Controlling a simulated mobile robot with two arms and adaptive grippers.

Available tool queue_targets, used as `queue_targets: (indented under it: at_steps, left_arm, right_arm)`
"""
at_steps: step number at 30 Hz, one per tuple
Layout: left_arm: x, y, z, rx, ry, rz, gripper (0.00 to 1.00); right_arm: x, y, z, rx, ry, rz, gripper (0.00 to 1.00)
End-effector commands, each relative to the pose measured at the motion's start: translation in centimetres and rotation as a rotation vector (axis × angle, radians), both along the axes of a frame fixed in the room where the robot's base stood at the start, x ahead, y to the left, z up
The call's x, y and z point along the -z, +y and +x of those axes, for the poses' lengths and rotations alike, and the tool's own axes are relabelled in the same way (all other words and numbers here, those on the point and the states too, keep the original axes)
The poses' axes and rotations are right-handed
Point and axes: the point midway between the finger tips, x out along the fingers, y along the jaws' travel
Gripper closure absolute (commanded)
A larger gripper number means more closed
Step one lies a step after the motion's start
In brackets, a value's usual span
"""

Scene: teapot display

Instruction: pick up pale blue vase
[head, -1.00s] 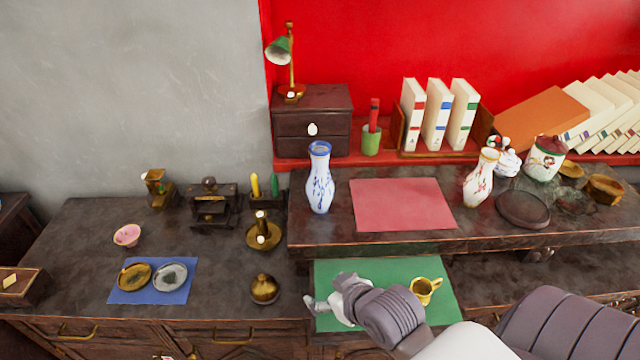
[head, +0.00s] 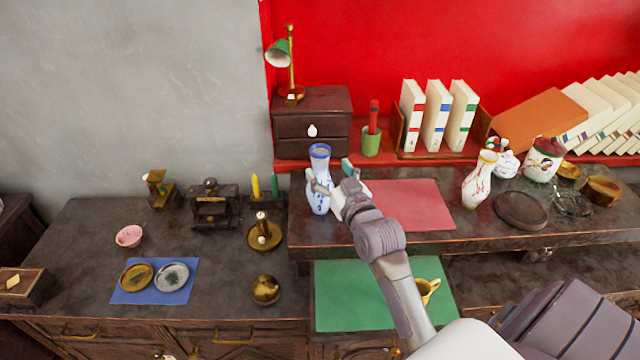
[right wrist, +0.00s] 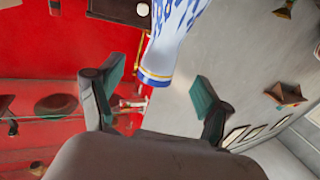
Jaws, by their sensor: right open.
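The pale blue vase (head: 319,200), white with blue markings and a blue rim, stands upright near the left end of the raised shelf. My right gripper (head: 334,174) is at the vase, with its fingers apart and partly covering the vase's middle in the head view. In the right wrist view the vase (right wrist: 170,45) shows between and beyond the two open fingers (right wrist: 155,88), and I see no finger closed on it. My left gripper is in neither view.
A red mat (head: 415,205) lies right of the vase, and a white floral vase (head: 478,182) stands farther right. A dark drawer box (head: 312,122) with a lamp (head: 288,65) is behind. A green mat (head: 345,295) with a yellow cup (head: 428,290) lies below.

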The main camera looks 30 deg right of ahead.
Motion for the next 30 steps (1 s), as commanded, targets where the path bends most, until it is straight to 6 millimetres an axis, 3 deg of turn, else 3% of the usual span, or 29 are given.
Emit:
queue_targets:
  at_steps: [5,13,22,23,30]
  left_arm:
    - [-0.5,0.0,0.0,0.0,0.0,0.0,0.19]
    - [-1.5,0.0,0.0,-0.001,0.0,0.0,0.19]
    - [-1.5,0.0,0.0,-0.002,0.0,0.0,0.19]
    - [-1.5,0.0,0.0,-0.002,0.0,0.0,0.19]
    - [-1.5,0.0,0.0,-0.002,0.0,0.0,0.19]
  right_arm:
    - [-0.1,-0.2,1.2,-0.001,0.001,0.0,0.22]
    - [-0.1,-1.0,4.9,-0.001,0.0,0.001,0.22]
    - [0.1,-1.1,5.5,0.0,0.001,-0.001,0.22]
    - [0.1,-1.1,5.5,0.0,0.001,-0.001,0.23]
    - [0.1,-1.1,5.5,0.0,0.002,0.0,0.64]
